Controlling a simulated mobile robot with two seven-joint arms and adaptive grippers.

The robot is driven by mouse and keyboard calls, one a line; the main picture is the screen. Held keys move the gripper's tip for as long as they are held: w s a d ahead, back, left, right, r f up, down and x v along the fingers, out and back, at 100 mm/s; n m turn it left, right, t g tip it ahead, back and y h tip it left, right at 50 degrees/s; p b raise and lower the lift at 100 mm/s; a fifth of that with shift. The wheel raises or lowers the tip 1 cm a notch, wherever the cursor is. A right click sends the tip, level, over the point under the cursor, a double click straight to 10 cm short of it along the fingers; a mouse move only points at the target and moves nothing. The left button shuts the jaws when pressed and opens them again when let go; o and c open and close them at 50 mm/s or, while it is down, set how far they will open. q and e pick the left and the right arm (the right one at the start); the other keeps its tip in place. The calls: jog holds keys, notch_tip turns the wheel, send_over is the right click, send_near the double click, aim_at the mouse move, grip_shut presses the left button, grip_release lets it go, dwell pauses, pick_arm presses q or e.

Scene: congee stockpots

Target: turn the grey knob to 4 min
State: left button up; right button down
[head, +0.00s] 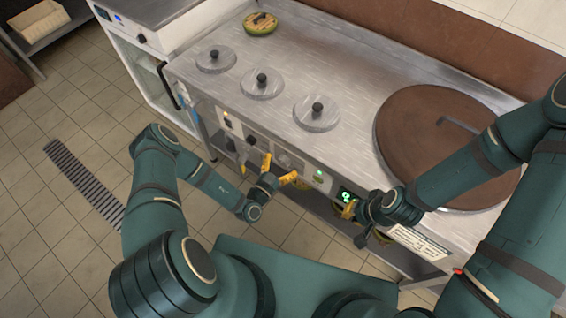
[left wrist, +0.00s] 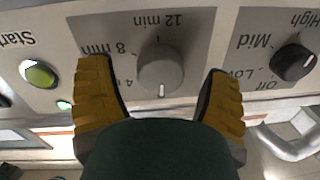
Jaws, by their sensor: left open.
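The grey knob (left wrist: 161,68) sits on a grey panel with upside-down 4, 8 and 12 min marks. Its white pointer line is at the bottom in the left wrist view, away from the 12 min mark; the 4 min mark is partly hidden by the left finger. My left gripper (left wrist: 160,92) is open, with one yellow finger on each side of the knob and visible gaps between. In the head view my left gripper (head: 280,170) is at the counter's front panel. My right gripper (head: 362,222) is by the green display; its opening is unclear.
A black knob (left wrist: 293,63) with Off, Low, Mid and High marks is to the right, a green Start button (left wrist: 39,74) to the left. Several lidded pots (head: 317,113) and a large brown lid (head: 440,160) are set in the steel counter (head: 350,60).

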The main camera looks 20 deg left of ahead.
pick_arm(q)
jog(key=shift+w+d, duration=0.15)
jog(key=shift+w, duration=0.35)
jog(key=c, duration=1.2)
jog(key=shift+c, duration=0.2)
jog(key=shift+m, duration=0.4)
jog(key=m, duration=0.4)
jog(key=shift+m, duration=0.4)
jog(key=m, duration=0.6)
jog(key=shift+m+h+p, duration=0.3)
jog(key=shift+h+p, duration=0.1)
